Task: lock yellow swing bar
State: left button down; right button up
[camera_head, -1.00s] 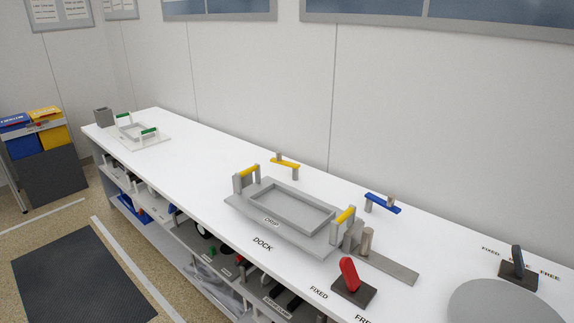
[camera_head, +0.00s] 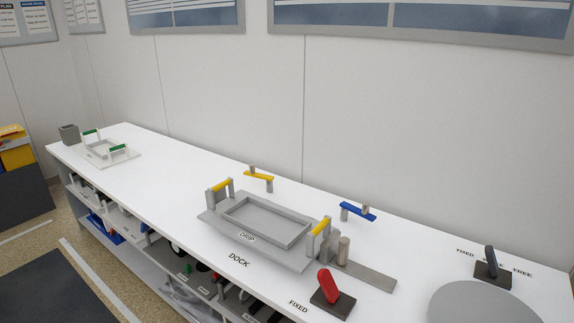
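The yellow swing bar (camera_head: 259,176) stands at the back of the white bench, behind the grey drip tray. It is a short yellow bar on a grey post, with a small grey knob at its far left end. The drip tray (camera_head: 222,226) sits at the dock and has a yellow-topped handle at its left end (camera_head: 220,184) and another at its right end (camera_head: 319,226). Neither of my grippers shows in the head view.
A blue swing bar (camera_head: 358,212) stands right of the yellow one. A red lever (camera_head: 327,286) and a dark lever (camera_head: 491,261) stand on bases. A round grey disc (camera_head: 482,305) lies front right. A green-handled tray (camera_head: 92,157) is far left. The bench between the trays is clear.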

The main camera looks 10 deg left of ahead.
aim_at(252, 172)
jog(key=i+j+z, duration=0.1)
jog(key=j+z, duration=0.2)
jog(key=i+j+z, duration=0.1)
jog(key=j+z, duration=0.45)
jog(key=j, duration=0.2)
jog(key=j+z, duration=0.2)
jog(key=j, duration=0.85)
jog(key=j+z, duration=0.25)
jog(key=j, duration=1.55)
jog(key=k+j, duration=0.1)
jog(key=j, duration=0.6)
jog(key=k+j, duration=0.1)
jog(key=j, duration=0.65)
